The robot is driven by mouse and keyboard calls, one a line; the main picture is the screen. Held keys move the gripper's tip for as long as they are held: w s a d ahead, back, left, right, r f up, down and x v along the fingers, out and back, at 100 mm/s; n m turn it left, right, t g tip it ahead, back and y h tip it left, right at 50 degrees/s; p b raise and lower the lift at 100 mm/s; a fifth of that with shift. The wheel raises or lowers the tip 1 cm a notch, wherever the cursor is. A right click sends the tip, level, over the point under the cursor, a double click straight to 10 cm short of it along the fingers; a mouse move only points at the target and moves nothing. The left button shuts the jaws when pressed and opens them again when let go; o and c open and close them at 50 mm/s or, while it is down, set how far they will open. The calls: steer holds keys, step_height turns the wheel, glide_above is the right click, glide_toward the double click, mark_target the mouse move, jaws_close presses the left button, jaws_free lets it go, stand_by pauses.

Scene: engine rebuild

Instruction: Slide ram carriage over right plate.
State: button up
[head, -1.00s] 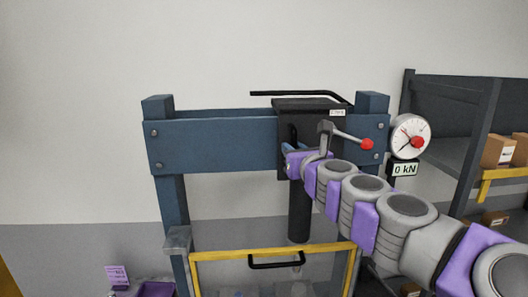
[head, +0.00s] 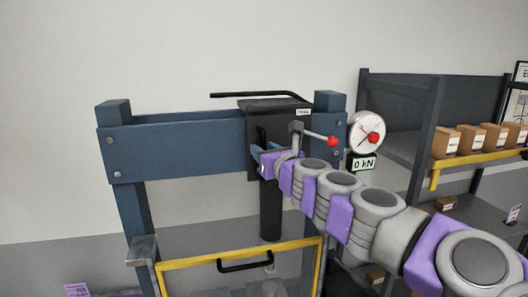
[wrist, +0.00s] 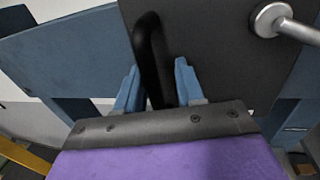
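The ram carriage (head: 300,119) is a dark box on the blue press beam (head: 180,148), right of its middle. A black ram cylinder (head: 271,212) hangs below it. My gripper (head: 262,158) is at the carriage's front. The dark carriage face (wrist: 225,45) is behind. The right plate cannot be made out; the press bed is below the picture.
A lever with a red knob (head: 333,141) sticks out right of my gripper. A gauge (head: 367,132) with a "0 kN" display (head: 362,163) is by the right post. A yellow-framed guard (head: 190,259) stands below. A shelf (head: 400,105) with boxes is at right.

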steer(key=shift+s, duration=0.1)
steer(key=b+v, duration=0.1)
steer(key=v, duration=1.6)
steer(key=shift+s, duration=0.1)
steer(key=s+a+f+n+g+y+b, duration=0.1)
steer(key=s+a+f+n+g+b, duration=0.25)
steer(key=f+n, duration=0.4)
steer(key=s+a+f+n+g+b, duration=0.35)
steer(key=s+f+n, duration=0.2)
steer(key=f, duration=0.35)
steer(key=s+a+f+n+g+y+b, duration=0.1)
steer(key=s+a+f+n+g+b, duration=0.25)
steer(key=f+n, duration=0.45)
steer(key=s+d+f+n+g+h+b, duration=0.1)
steer(key=s+d+f+n+h+b, duration=0.2)
steer(key=f, duration=0.4)
steer(key=s+d+f+n+g+h+b, duration=0.1)
steer(key=s+f+n+g, duration=0.15)
steer(key=s+f, duration=0.45)
steer(key=s+d+f+n+g+h+b, duration=0.4)
steer(key=s+d+f+h, duration=0.1)
steer(key=s+d+f, duration=0.5)
steer(key=shift+d+f+h, duration=0.3)
steer(key=shift+d+f, duration=0.05)
steer(key=shift+d, duration=0.85)
